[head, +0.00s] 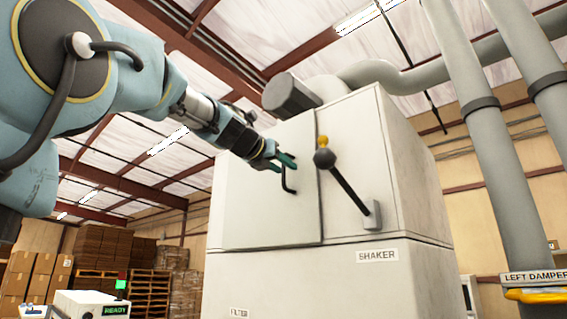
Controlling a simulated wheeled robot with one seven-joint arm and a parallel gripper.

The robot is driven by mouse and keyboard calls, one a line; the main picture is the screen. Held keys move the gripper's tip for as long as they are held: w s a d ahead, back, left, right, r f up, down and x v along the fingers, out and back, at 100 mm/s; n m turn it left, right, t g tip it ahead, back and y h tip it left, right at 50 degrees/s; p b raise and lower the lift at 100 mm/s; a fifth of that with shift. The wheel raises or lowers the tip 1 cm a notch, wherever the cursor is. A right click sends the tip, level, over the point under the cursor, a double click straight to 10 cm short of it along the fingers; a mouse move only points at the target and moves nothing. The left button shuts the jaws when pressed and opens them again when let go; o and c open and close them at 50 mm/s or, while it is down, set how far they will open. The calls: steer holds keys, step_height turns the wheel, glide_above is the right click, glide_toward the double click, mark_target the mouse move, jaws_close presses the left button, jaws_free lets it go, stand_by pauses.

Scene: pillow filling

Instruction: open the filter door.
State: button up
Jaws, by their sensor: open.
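The filter door (262,205) is a pale flat panel on the front of a large white cabinet, and it looks closed. A dark bent handle (289,180) sits near its right edge. My gripper (283,163) is at the upper end of the handle, with its green fingers open. I cannot tell whether they touch the handle or are around it. My arm comes in from the upper left and covers part of the view beside the cabinet's top left.
Right of the door, a shaker lever (347,186) with a dark ball knob sticks out close to my gripper. A small yellow knob (323,141) is just above it. Grey pipes (490,140) stand at right. Boxes and a green READY display (116,310) are at lower left.

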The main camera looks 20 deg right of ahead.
steer(key=shift+w+d, duration=0.25)
steer(key=shift+d, duration=0.05)
steer(key=shift+c, duration=0.2)
jaws_close()
stand_by(1.1)
